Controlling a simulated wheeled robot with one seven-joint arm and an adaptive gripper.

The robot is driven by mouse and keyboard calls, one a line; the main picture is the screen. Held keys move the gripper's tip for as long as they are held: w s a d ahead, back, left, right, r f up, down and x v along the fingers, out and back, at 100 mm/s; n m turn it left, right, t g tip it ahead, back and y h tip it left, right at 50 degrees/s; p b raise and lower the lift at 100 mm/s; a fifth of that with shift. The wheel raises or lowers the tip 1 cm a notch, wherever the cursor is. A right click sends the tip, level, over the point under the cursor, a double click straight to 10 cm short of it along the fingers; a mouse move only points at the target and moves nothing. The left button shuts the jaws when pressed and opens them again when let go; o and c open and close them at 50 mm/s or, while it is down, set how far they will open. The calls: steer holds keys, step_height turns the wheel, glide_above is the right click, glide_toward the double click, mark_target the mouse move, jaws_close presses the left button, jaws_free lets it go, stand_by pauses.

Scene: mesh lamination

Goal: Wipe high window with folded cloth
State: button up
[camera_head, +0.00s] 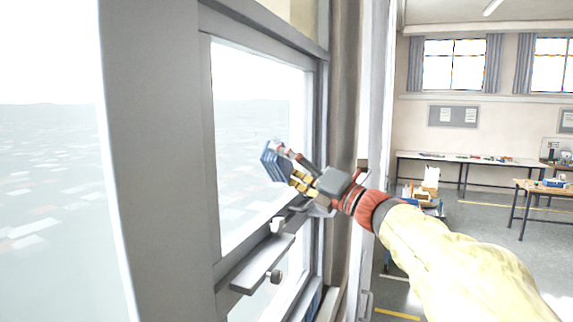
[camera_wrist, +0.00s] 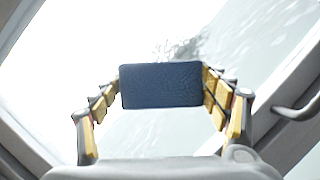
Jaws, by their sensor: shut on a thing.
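The folded cloth (camera_head: 272,163) is a blue layered pad at the tip of my gripper (camera_head: 292,168). In the wrist view the cloth (camera_wrist: 160,85) is a dark blue rectangle between the yellow-padded fingers of my gripper (camera_wrist: 161,84), which are shut on it. The window pane (camera_head: 255,125) is bright, in a grey frame, and the cloth is in front of it. In the wrist view the pane (camera_wrist: 140,130) shows a darker, speckled patch just above the cloth. I cannot tell whether the cloth touches the glass.
A grey ledge with a round knob (camera_head: 262,264) juts out below my gripper. The window's grey frame (camera_head: 313,120) and a brown curtain (camera_head: 343,90) stand just to the right. A long table (camera_head: 470,160) and a wooden workbench (camera_head: 545,187) are farther back in the room.

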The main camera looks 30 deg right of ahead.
steer(key=shift+w+d, duration=0.1)
steer(key=w+d+p, duration=0.6)
steer(key=d, duration=0.2)
steer(key=shift+w+d, duration=0.25)
steer(key=shift+w, duration=0.1)
stand_by(0.9)
steer(key=shift+a, duration=0.1)
